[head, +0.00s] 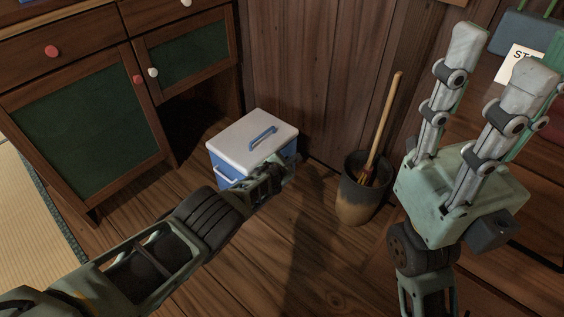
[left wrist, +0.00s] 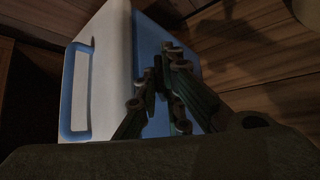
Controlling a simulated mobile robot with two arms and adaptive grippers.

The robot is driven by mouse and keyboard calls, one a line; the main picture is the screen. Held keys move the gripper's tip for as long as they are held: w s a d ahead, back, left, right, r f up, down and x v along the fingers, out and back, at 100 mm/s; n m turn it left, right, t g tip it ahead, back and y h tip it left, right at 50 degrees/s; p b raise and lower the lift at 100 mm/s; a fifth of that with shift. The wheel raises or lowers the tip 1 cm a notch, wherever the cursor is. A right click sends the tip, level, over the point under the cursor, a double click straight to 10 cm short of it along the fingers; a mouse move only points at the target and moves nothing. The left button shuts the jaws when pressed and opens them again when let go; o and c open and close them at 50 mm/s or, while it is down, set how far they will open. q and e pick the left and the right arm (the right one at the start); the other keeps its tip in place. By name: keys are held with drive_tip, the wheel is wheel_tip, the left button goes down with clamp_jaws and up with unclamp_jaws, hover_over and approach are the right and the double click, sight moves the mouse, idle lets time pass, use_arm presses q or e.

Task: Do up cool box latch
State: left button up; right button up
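The cool box (head: 228,139) stands on the wooden floor against the back wall. Its white lid is down, with a blue handle on top, and its body is blue. In the left wrist view the box (left wrist: 112,65) shows the lid at left and a blue side wall at right. My left gripper (head: 292,164) is at the box's front right side; its fingertips (left wrist: 165,66) come together in front of the blue wall, with nothing visible held. I cannot tell whether they touch it. The latch is not distinguishable. My right gripper (head: 500,62) is raised at right, fingers apart and empty.
A dark bucket (head: 357,206) with a wooden-handled tool stands right of the box. A wooden cabinet (head: 118,60) with green panels is at left. A sign and a grey-blue item are at far right. Floor between the box and bucket is narrow.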

use_arm(q)
drive_tip(key=o, duration=0.4)
drive_tip(key=shift+f, duration=0.15)
